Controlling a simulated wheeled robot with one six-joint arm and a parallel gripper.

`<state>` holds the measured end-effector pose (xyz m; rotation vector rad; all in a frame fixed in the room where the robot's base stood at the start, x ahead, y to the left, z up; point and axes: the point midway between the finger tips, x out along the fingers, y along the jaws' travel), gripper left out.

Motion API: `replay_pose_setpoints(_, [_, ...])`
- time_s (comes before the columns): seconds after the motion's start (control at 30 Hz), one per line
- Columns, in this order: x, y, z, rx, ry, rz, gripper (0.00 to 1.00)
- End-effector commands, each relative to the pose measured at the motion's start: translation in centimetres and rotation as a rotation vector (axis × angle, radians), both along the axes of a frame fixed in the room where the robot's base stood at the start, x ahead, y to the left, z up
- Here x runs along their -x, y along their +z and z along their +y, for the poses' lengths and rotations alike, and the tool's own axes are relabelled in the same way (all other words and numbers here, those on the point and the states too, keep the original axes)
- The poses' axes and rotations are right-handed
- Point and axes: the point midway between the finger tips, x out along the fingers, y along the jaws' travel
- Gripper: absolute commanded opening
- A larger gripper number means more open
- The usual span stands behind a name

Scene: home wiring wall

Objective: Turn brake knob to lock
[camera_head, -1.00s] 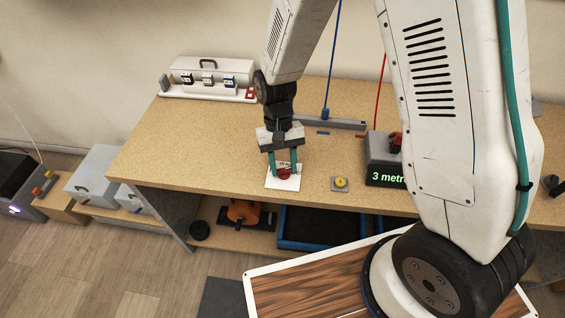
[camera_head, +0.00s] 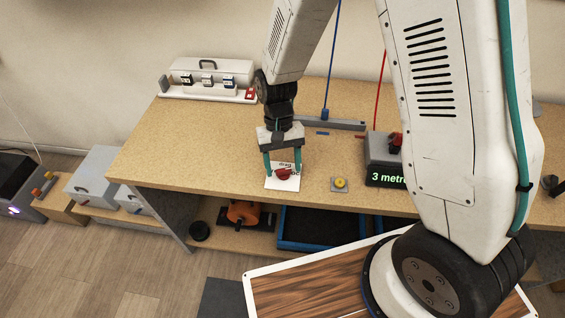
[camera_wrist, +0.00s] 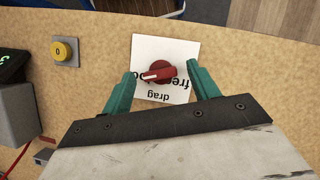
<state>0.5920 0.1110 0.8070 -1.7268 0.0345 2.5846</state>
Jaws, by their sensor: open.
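The red brake knob (camera_head: 283,174) sits on a white label plate (camera_head: 282,185) near the front edge of the bench. In the wrist view the red knob (camera_wrist: 160,73) has a pale pointer aimed to the left in the picture. The plate (camera_wrist: 150,46) carries the printed words "free" and "drag"; other lettering is partly hidden by the knob. My gripper (camera_head: 282,172) is open over the plate. In the wrist view its two teal fingers (camera_wrist: 160,86) stand apart on either side of the knob, with visible gaps.
A yellow button marked 0 (camera_head: 340,183) is beside the plate. A dark box with a green "3 metre" display (camera_head: 383,176) stands further right. A white case with switches (camera_head: 208,82) is at the back left. The bench between is clear.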

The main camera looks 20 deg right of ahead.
Motion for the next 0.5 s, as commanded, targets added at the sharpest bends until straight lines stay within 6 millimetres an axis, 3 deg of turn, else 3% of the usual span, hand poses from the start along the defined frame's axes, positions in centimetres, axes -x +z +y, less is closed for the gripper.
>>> replay_pose_setpoints(0.5, [-2.9, 6.6, -0.1, -0.001, 0.000, -0.004, 0.60])
